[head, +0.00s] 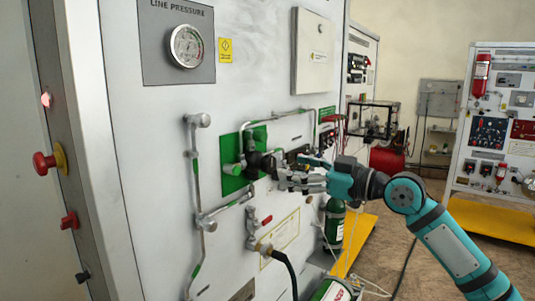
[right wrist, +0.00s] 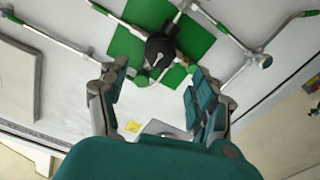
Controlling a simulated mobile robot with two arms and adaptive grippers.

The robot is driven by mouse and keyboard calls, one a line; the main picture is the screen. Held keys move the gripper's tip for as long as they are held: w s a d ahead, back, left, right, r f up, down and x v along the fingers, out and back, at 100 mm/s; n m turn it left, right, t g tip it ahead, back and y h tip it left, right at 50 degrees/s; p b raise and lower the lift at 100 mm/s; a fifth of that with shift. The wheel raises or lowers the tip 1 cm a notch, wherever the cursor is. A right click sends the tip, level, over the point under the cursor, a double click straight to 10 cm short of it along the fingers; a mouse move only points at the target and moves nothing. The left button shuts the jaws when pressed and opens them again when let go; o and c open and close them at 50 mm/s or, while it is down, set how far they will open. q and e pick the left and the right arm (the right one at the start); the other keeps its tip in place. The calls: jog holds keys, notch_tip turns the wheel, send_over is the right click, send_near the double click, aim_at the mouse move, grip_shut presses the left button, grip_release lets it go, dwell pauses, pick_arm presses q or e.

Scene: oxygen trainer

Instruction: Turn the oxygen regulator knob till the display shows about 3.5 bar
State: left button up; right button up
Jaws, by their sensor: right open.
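The black regulator knob (head: 259,164) sits in front of a green plate (head: 232,184) on the white panel, with pipes running to it. In the right wrist view the knob (right wrist: 160,48) has a light mark on its face and lies just beyond the fingertips. My right gripper (head: 279,178) is beside the knob in the head view. In the right wrist view its fingers (right wrist: 158,76) are spread apart with nothing between them. The round line pressure gauge (head: 186,46) is at the upper left; its reading is too small to tell. My left gripper is out of view.
Thin pipes (head: 197,170) run along the panel around the plate. A red lever (head: 266,220) and a black hose (head: 287,266) are below the knob. Red knobs (head: 43,164) are on the left edge. A green cylinder (head: 334,224) stands beyond the gripper.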

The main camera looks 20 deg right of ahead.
aim_at(271, 163)
jog(key=p+x, duration=0.2)
jog(key=x, duration=0.5)
jog(key=shift+w+a, duration=0.1)
jog(key=shift+w, duration=0.1)
jog(key=shift+w+a, duration=0.2)
jog(key=shift+w, duration=0.1)
jog(key=shift+c, duration=0.2)
jog(key=c, duration=1.2)
